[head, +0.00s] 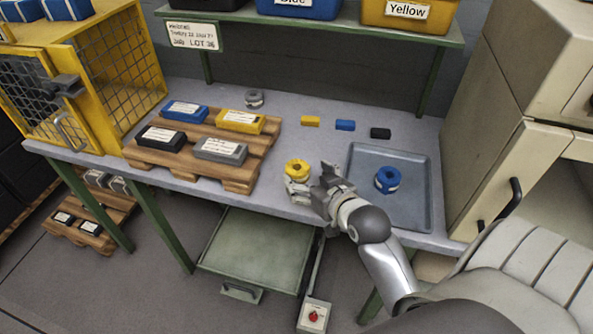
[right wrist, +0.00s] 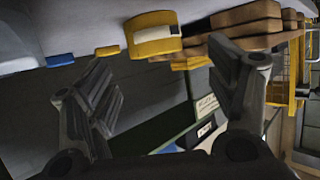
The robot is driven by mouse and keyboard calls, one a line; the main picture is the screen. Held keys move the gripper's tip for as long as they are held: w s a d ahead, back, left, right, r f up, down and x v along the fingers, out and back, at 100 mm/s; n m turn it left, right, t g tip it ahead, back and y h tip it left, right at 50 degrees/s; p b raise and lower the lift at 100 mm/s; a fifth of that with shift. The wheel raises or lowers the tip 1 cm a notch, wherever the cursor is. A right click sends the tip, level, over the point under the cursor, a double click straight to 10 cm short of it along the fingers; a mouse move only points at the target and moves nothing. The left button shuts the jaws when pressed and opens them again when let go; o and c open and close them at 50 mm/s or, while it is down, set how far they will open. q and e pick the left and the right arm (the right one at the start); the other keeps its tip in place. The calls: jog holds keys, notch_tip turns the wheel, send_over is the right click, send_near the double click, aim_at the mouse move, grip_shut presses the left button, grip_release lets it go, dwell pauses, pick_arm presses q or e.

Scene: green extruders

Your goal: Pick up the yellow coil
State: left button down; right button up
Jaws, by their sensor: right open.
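The yellow coil (head: 297,168) stands near the front edge of the bench, just left of the tray. It also shows in the right wrist view (right wrist: 153,42), ahead of the fingers and between their directions. My right gripper (head: 318,186) is open and empty, close beside the coil on its right. In the right wrist view its two fingers (right wrist: 160,75) are spread wide, with the coil beyond them. I cannot tell whether a finger touches the coil. My left gripper is not in view.
A blue coil (head: 387,180) sits in the grey tray (head: 420,217) on the right. A wooden pallet (head: 240,183) with several labelled boxes stands left. A grey coil (head: 254,98) and small yellow, blue and black blocks lie behind. A shelf (head: 340,32) with bins hangs above.

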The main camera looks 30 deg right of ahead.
aim_at(300, 170)
jog(key=shift+w+f, duration=0.15)
jog(key=shift+w, duration=0.2)
jog(key=x, duration=0.4)
jog(key=shift+w+d+f, duration=0.1)
jog(key=shift+w+d, duration=0.15)
jog(key=shift+w, duration=0.3)
jog(key=shift+c, duration=1.4)
jog(key=c, duration=0.7)
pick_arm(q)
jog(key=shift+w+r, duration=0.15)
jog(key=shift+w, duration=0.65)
pick_arm(e)
jog(key=shift+c, duration=0.9)
